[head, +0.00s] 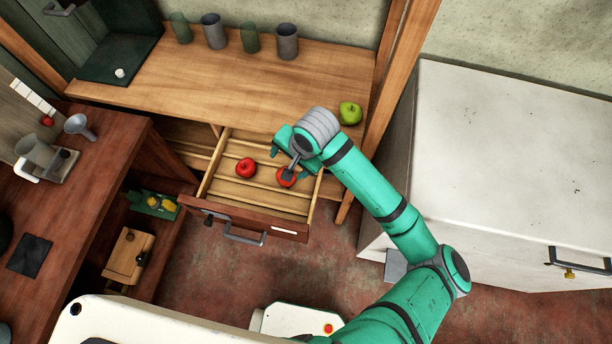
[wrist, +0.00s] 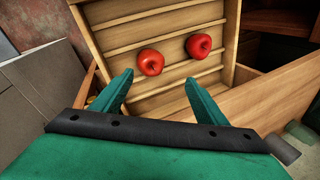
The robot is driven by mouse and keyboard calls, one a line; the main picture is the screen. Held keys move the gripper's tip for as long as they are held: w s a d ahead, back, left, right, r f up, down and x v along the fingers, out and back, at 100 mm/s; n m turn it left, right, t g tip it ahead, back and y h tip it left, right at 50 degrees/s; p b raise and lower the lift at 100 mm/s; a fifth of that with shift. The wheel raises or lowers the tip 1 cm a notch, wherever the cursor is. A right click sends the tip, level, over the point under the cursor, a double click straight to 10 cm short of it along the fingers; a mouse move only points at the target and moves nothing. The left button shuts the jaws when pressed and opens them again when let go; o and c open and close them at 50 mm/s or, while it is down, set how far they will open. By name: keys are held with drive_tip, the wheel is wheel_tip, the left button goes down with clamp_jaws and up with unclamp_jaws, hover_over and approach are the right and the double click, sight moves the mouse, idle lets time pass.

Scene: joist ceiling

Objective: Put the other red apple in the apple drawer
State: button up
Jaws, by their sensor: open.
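Two red apples lie in an open wooden drawer (head: 262,204) under the wooden counter. One apple (head: 246,168) lies left of the middle of the drawer. The other apple (head: 286,177) lies to its right, partly hidden by my gripper in the head view. In the wrist view both show, one apple (wrist: 151,62) near the middle and one apple (wrist: 199,45) to the upper right. My gripper (wrist: 158,90) is open and empty over the drawer, with its fingers apart and no apple between them. A green apple (head: 350,113) sits on the counter's right end.
Several cups (head: 287,42) stand along the back of the counter (head: 215,85). A white cabinet (head: 510,170) stands to the right. A dark wooden worktop (head: 85,190) with a funnel (head: 77,124) is at left. The drawer front has a grey handle (head: 245,238).

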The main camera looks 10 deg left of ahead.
drive_tip(key=w+a+r+t+y, duration=0.3)
drive_tip(key=a+r+t+y, duration=0.15)
drive_tip(key=a+r, duration=0.45)
drive_tip(key=w+a+r+t+y, duration=0.2)
drive_tip(key=a+r+t+y, duration=0.25)
drive_tip(key=a+r, duration=0.45)
drive_tip(key=s+d+f+t+h, duration=0.1)
drive_tip(key=s+d+f+h, duration=0.3)
drive_tip(key=s+d, duration=0.3)
drive_tip(key=s+d+f+t+h, duration=0.2)
drive_tip(key=s+d+f+h, duration=0.2)
drive_tip(key=s+d+f, duration=0.3)
drive_tip(key=s+d+f+t+h, duration=0.1)
drive_tip(key=s+d+f+h, duration=0.3)
drive_tip(key=s+d, duration=0.5)
drive_tip(key=shift+d+f+t, duration=0.4)
drive_tip(key=shift+d+f, duration=0.35)
drive_tip(key=shift+d, duration=0.05)
drive_tip(key=s+d+r+n, duration=0.1)
drive_tip(key=s+d+n, duration=0.3)
drive_tip(key=s+d, duration=0.2)
drive_tip(key=shift+s+r+n, duration=0.25)
drive_tip(key=shift+s+n, duration=0.15)
drive_tip(key=shift+s, duration=0.8)
